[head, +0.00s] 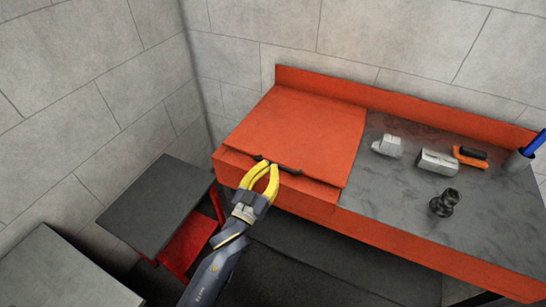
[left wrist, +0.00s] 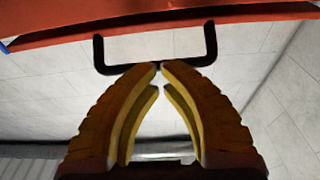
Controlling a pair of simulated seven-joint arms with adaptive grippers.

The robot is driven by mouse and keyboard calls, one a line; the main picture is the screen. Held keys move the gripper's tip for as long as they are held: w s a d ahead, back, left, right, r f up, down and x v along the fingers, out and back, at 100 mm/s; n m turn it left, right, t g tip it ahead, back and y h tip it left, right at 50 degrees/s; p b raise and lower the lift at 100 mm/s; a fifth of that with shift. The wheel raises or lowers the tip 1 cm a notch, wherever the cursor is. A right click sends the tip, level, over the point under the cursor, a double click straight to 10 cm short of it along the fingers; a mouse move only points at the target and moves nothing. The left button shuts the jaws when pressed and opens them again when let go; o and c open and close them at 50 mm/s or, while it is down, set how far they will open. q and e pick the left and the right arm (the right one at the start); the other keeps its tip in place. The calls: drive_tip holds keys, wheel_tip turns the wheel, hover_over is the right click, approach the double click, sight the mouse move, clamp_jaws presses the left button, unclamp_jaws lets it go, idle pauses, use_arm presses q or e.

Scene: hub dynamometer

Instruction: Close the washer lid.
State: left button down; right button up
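The washer lid (head: 300,125) is a flat orange-red panel on the left part of the orange bench unit. It lies nearly level, with its front edge seeming slightly above the body; the exact gap is unclear. A black bar handle (head: 289,171) runs along its front edge and shows in the left wrist view (left wrist: 208,45). My left gripper (head: 269,166), with yellow fingers, is at the handle's left part. In the left wrist view its tips (left wrist: 160,66) come together at the bar, with nothing seen held between them. Contact is unclear. My right gripper is not in view.
On the grey worktop (head: 390,205) right of the lid are a light grey part (head: 387,146), a metal block (head: 437,161), an orange-and-black tool (head: 470,156), a dark fitting (head: 444,203) and a holder (head: 519,160) with blue items. A dark-topped red cart (head: 155,205) stands left.

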use_arm(q)
drive_tip(key=shift+f, duration=0.6)
